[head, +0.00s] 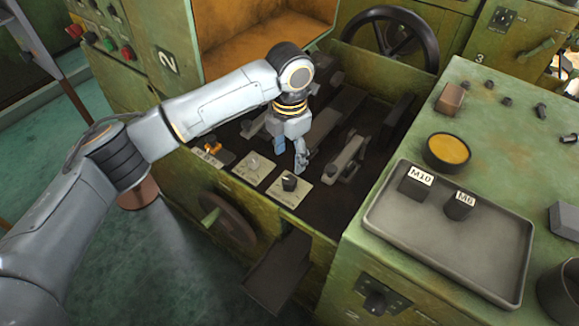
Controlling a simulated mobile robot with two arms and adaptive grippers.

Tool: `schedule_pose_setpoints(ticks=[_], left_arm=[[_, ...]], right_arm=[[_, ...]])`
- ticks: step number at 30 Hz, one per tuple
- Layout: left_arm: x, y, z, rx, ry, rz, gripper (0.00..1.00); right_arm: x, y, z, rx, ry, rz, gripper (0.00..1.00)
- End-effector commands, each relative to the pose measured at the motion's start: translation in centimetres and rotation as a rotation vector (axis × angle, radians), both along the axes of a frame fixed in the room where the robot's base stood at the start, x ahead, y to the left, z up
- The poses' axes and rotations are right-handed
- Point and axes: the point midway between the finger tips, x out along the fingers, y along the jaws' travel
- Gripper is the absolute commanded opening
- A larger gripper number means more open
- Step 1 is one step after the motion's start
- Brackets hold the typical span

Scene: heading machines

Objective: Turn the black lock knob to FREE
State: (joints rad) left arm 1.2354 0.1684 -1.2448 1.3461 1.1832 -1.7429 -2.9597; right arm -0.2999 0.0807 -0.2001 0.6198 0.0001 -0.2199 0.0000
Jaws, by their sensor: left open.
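A black knob (289,183) stands on a pale label plate (296,192) on the green machine's front ledge. It looks like the lock knob, but its lettering is too small to read, so I cannot tell which way it is set. My left gripper (289,158) points down just behind and above this knob. Its blue-grey fingers are apart and nothing shows between them. The fingers look clear of the knob. My right gripper is out of view.
Left of the knob are a clear knob (254,164) on another plate and an orange-and-black control (211,145). A handwheel (229,219) is below on the front. Dark machine parts lie behind the gripper.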

Motion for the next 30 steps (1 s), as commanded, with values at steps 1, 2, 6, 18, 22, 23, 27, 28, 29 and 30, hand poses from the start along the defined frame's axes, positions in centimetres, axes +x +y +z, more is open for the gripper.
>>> schedule_pose_setpoints(ticks=[1,2,6,18,22,23,27,28,29,30], left_arm=[[0.1,0.0,0.8,-0.001,-0.002,0.000,0.57],[0.1,0.0,1.2,0.000,-0.001,0.001,0.57],[0.0,0.0,2.3,0.000,-0.001,0.002,0.57],[0.0,0.0,2.5,0.001,0.001,0.001,0.57],[0.0,0.0,2.4,0.000,0.000,0.002,0.57],[-0.1,0.0,2.4,-0.001,0.002,0.005,0.57],[-1.5,-1.1,0.5,-0.040,0.016,0.096,0.57],[-2.1,-1.5,-0.2,-0.059,0.021,0.139,0.57],[-2.8,-1.9,-0.9,-0.078,0.028,0.191,0.57],[-3.8,-2.5,-1.9,-0.108,0.040,0.273,0.57]], right_arm=[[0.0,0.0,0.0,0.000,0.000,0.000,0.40],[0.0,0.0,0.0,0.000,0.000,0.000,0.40],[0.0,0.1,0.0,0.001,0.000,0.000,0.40],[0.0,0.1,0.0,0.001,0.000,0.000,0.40],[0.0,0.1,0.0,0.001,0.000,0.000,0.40],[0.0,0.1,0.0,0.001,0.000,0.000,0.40],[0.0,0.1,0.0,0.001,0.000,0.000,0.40],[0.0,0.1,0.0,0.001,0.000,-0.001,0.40],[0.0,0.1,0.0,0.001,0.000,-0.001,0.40],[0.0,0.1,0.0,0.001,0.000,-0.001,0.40]])
